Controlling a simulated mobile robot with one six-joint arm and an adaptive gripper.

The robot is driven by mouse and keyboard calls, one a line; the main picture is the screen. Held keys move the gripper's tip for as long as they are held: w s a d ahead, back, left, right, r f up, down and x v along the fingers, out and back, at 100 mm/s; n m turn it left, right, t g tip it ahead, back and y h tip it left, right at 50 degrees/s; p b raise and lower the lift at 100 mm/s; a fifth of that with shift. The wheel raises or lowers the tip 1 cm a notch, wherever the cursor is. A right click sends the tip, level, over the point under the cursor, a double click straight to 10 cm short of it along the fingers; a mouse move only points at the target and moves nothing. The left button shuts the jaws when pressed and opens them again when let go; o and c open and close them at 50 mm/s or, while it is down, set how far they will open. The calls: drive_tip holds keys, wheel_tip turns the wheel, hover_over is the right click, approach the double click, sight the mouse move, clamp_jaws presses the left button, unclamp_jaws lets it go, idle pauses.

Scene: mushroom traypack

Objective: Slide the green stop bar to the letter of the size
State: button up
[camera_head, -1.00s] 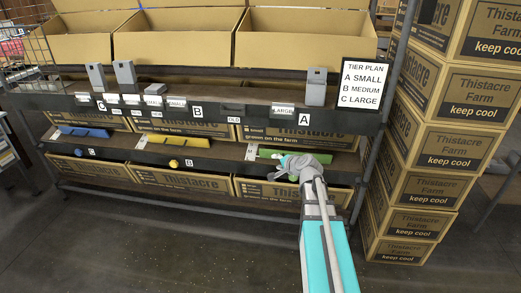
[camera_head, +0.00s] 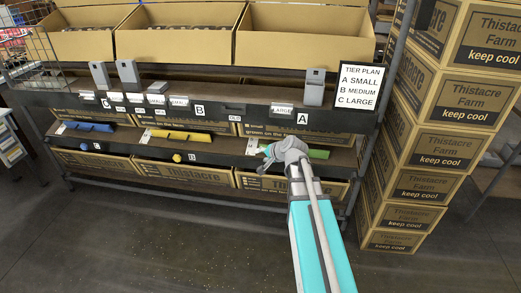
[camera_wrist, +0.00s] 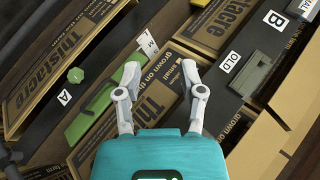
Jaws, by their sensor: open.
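The green stop bar (camera_head: 318,153) lies on the lower shelf at the right, partly hidden behind my gripper in the head view. In the wrist view the green bar (camera_wrist: 88,118) runs diagonally at the left, with a small white tag (camera_wrist: 147,43) past its upper end. My gripper (camera_wrist: 160,78) is open with nothing between its fingers. Its left finger overlaps the bar's upper end in the picture; I cannot tell whether they touch. A green knob (camera_wrist: 75,75) and a letter A (camera_wrist: 65,97) are on the dark rail beside the bar.
The tier plan sign (camera_head: 360,86) reads A small, B medium, C large. A yellow bar (camera_head: 182,135) and a blue bar (camera_head: 88,127) lie farther left. The upper rail carries letters, cards and grey blocks (camera_head: 315,87). Stacked cartons (camera_head: 425,148) stand at the right.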

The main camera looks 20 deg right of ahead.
drive_tip(key=shift+s+a+r+n+g+p, duration=0.2)
drive_tip(key=shift+a+r+n+g+p, duration=0.2)
drive_tip(key=shift+a+r+p, duration=0.2)
drive_tip(key=shift+f, duration=0.15)
drive_tip(key=d+f+m+t+h+b, duration=0.2)
drive_tip(key=d+f+m+b, duration=0.3)
drive_tip(key=d+b, duration=0.5)
drive_tip(key=d+f+m+t+h+b, duration=0.3)
drive_tip(key=d+f+m+b, duration=0.3)
drive_tip(key=b, duration=0.8)
drive_tip(key=s+d+f+t, duration=0.1)
drive_tip(key=d+f, duration=0.2)
drive_tip(key=f, duration=0.1)
drive_tip(key=shift+d+f+t+h, duration=0.15)
drive_tip(key=shift+d+t+h, duration=0.15)
drive_tip(key=shift+d, duration=0.1)
drive_tip(key=shift+w, duration=0.2)
drive_tip(key=b+x, duration=0.2)
drive_tip(key=x, duration=1.1)
drive_tip(key=shift+w+b, duration=0.3)
drive_tip(key=shift+b, duration=0.1)
drive_tip(key=shift+c, duration=0.3)
